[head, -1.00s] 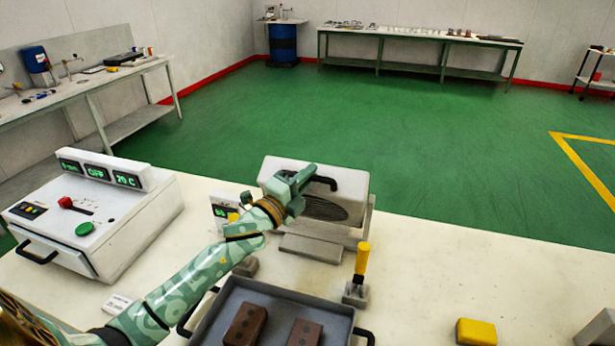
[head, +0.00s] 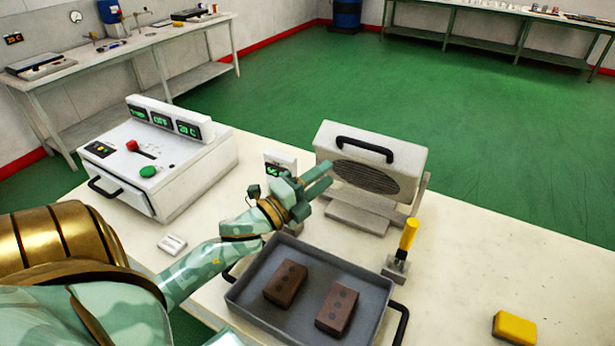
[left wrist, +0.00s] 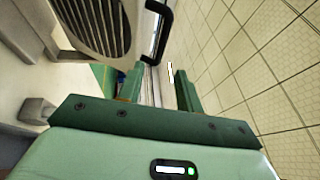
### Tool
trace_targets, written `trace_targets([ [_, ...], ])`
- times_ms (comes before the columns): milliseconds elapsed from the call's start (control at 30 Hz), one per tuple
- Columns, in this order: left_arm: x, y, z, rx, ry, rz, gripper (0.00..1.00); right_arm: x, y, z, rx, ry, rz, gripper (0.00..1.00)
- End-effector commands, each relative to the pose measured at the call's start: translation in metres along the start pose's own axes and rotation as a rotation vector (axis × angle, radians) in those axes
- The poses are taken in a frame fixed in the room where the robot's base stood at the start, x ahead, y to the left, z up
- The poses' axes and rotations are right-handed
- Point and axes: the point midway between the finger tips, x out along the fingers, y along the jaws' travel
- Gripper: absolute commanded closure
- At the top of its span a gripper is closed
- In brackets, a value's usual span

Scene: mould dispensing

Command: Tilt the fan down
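The fan (head: 405,165) is a pale box with a dark round grille and a black handle (head: 365,149) along its upper front. It sits on a grey stand on the table. My left gripper (head: 322,180) is at the fan's left, in front of its left edge in the head view and below the handle. In the left wrist view, its fingers (left wrist: 158,82) are apart with nothing between them. That view shows the fan's grille (left wrist: 92,22) at upper left, and the handle (left wrist: 157,30) beyond the fingers. My right gripper is not in view.
A grey tray (head: 240,299) with two brown blocks stands in front of the fan. A yellow-handled lever (head: 408,235) is at the fan's right front, a yellow block (head: 514,327) farther right. A white control box (head: 190,180) and a small display (head: 279,163) stand left.

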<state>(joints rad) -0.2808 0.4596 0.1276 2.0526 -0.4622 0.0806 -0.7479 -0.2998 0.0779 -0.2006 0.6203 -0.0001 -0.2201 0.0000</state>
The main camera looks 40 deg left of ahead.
Motion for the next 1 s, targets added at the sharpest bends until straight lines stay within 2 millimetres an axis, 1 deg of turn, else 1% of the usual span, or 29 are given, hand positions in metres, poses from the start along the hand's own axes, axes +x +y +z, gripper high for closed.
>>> trace_targets([
  [33,-0.011,0.001,0.0,0.0,-0.001,0.004,0.64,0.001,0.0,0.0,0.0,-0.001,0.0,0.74],
  [100,-0.022,0.002,0.0,0.0,-0.001,0.003,0.64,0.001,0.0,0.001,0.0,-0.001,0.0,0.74],
  [200,-0.033,0.001,0.0,0.0,-0.001,0.002,0.64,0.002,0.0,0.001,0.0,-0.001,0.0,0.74],
  [300,-0.038,0.001,0.0,0.001,0.0,0.001,0.64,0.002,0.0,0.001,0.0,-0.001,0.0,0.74],
  [1000,-0.038,0.0,0.0,0.001,0.0,0.001,0.64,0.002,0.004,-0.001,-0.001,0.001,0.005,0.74],
])
